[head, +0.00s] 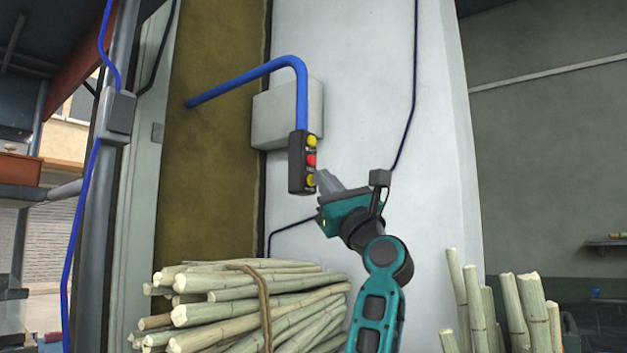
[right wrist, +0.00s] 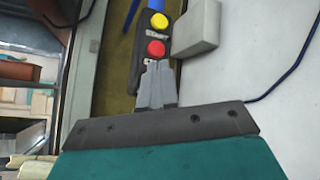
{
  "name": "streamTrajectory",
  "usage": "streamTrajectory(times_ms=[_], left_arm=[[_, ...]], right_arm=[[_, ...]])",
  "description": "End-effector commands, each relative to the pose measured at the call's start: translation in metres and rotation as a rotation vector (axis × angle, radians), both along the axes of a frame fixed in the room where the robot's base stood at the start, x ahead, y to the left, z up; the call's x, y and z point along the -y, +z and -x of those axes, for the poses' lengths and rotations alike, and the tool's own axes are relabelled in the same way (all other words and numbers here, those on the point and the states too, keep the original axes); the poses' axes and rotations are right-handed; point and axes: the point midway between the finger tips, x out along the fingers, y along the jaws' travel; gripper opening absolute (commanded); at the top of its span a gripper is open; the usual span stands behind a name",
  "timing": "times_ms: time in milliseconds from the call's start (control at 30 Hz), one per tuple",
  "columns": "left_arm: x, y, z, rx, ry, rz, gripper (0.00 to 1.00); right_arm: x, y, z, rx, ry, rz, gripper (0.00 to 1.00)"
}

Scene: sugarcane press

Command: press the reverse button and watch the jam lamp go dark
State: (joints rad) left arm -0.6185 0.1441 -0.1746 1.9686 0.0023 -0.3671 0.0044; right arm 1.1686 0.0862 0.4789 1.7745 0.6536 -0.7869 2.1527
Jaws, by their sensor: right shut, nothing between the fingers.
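A black hanging control box (head: 296,165) carries a yellow button on top, a red button in the middle and a yellow lower button (head: 310,180). Its lettering is too small to read surely, so I cannot tell which is reverse. My right gripper (head: 321,175) is shut and empty, its tips close to the lower button; contact cannot be told. In the right wrist view, the fingers (right wrist: 158,68) cover the lower button, while the red button (right wrist: 156,49) and upper yellow button (right wrist: 160,20) show just beyond them. I cannot make out a jam lamp. My left gripper is out of view.
The control box hangs from a blue bent pipe (head: 250,76). A grey box (head: 272,118) sits behind it on the pale wall. A tied bundle of cane (head: 240,305) lies below, and upright canes (head: 505,310) stand at right. Thin cables run along the wall.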

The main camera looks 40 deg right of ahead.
Motion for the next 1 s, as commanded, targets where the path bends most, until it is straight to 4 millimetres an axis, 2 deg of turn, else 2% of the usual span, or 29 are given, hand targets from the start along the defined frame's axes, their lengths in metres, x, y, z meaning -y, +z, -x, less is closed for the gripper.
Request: streamTrajectory(times_ms=[700, 1000], left_arm=[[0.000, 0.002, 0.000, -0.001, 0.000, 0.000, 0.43], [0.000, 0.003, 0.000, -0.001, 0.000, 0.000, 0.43]], right_arm=[[-0.002, -0.001, -0.006, -0.003, 0.002, 0.000, 0.00], [0.002, -0.001, 0.006, -0.001, 0.000, 0.000, 0.00]])
